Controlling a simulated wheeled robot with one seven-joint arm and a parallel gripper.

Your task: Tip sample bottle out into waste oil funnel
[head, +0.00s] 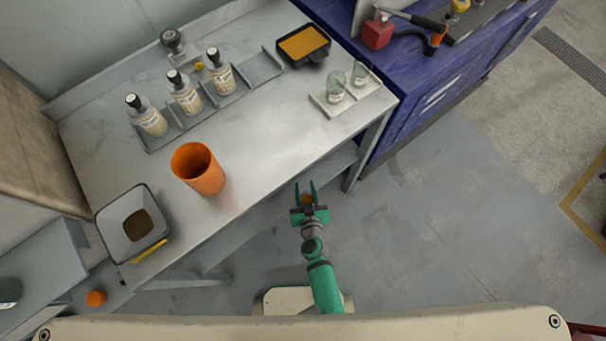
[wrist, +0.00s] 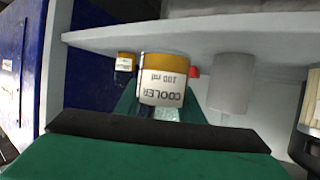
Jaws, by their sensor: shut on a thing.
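My gripper (head: 306,187) is shut on the sample bottle (head: 307,199), which shows as a small amber patch between the green fingers, out in front of the table's front edge. In the wrist view the sample bottle (wrist: 162,82) has a white label reading COOLER 100 ml, upside down in the picture, with an amber band at its upper end. The waste oil funnel (head: 113,213) is a square grey-rimmed hopper with a dark middle, at the table's front left corner, well left of my gripper.
An orange cup (head: 200,170) stands between the funnel and my gripper. Several dark-capped bottles (head: 184,92) stand in a rack behind it. A white tray (head: 320,104) holds two glass beakers at right, near a black tray of amber liquid (head: 327,51). The table's front middle is clear.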

